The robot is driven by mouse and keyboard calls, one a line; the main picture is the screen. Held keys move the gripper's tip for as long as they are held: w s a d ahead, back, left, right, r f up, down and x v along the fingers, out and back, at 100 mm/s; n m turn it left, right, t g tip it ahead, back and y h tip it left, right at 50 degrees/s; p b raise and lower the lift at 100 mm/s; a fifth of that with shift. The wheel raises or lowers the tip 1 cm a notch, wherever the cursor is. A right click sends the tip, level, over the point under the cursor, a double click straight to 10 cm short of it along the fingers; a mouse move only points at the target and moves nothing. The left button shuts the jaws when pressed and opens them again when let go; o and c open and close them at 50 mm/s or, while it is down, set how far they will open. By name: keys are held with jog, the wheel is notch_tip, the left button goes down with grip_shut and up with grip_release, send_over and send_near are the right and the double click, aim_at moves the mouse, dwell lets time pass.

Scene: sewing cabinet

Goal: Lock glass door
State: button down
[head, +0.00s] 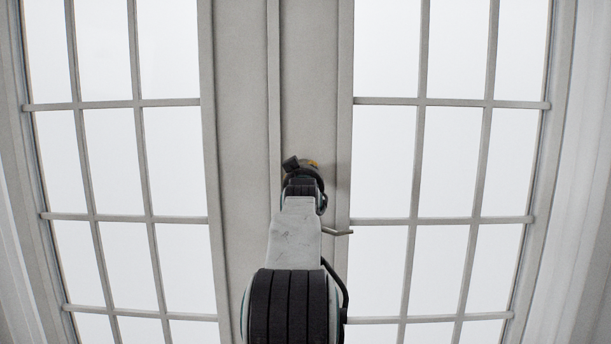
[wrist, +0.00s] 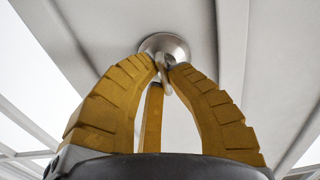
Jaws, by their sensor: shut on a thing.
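The glass door (head: 346,150) is a pair of white-framed panels with glass panes, and its leaves meet at a seam in the middle of the head view. A round metal lock (wrist: 164,46) with a small thumb-turn (wrist: 165,80) sits on the white frame in the wrist view. My gripper (wrist: 166,68) has yellow ribbed fingers, and their tips are closed around the thumb-turn. In the head view my gripper (head: 303,168) reaches the frame right of the seam, and my arm hides most of the lock.
A thin metal door handle (head: 338,232) sticks out to the right, just below the lock and close beside my arm. Glass panes with white bars fill both sides. Curtain-like pale folds show at the far edges.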

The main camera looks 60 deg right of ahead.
dwell(0.4)
jog(key=c, duration=1.2)
grip_release()
jog(key=shift+a, duration=0.1)
jog(key=v, duration=1.2)
jog(key=shift+f, duration=0.1)
